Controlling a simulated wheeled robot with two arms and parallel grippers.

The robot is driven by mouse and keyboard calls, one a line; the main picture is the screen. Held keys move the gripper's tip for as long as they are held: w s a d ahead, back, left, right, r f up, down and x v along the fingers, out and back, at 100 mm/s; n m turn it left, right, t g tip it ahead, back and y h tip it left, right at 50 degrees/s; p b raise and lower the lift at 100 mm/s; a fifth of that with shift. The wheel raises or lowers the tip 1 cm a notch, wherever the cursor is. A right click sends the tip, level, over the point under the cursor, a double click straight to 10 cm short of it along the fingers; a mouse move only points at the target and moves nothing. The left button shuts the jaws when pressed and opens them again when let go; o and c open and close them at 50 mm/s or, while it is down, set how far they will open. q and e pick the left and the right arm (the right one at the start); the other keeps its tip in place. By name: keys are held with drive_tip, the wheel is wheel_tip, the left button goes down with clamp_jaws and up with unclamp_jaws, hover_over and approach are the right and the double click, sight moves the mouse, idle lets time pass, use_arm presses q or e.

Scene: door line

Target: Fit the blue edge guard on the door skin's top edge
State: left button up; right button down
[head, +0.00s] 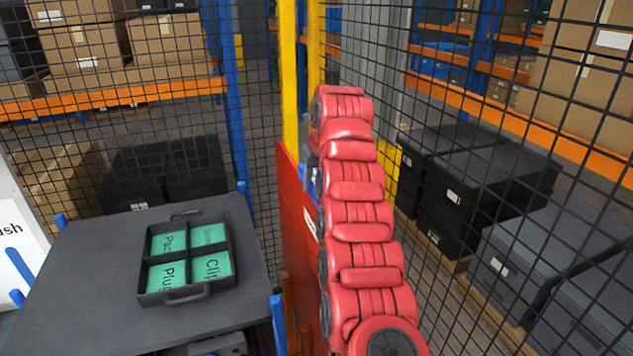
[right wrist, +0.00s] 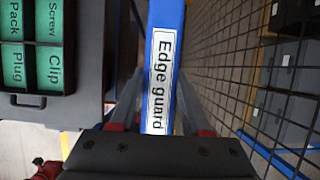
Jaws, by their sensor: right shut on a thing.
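The blue edge guard (right wrist: 165,18) is a long strip with a white "Edge guard" label in the right wrist view. My right gripper (right wrist: 162,88) is shut on it, with one finger on each side. The door skin (head: 298,222) is the red upright panel right of the table in the head view. My red right arm reaches forward along its right side and hides part of it. The right gripper is mostly hidden behind that arm in the head view. I cannot tell whether the guard touches the top edge. My left gripper is not in view.
A grey table (head: 90,300) stands left of the door skin, with blue posts at its edges. On it is a black tray (head: 187,297) with green compartments labelled Screw, Clip, Plug and Pack. A black mesh fence (head: 470,200) runs close on the right, with dark crates behind it.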

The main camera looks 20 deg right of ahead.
drive_tip(key=shift+f+b, duration=1.4)
drive_tip(key=shift+f, duration=0.25)
idle(1.2)
idle(0.3)
drive_tip(key=shift+c, duration=1.4)
unclamp_jaws()
drive_tip(key=shift+r, duration=0.1)
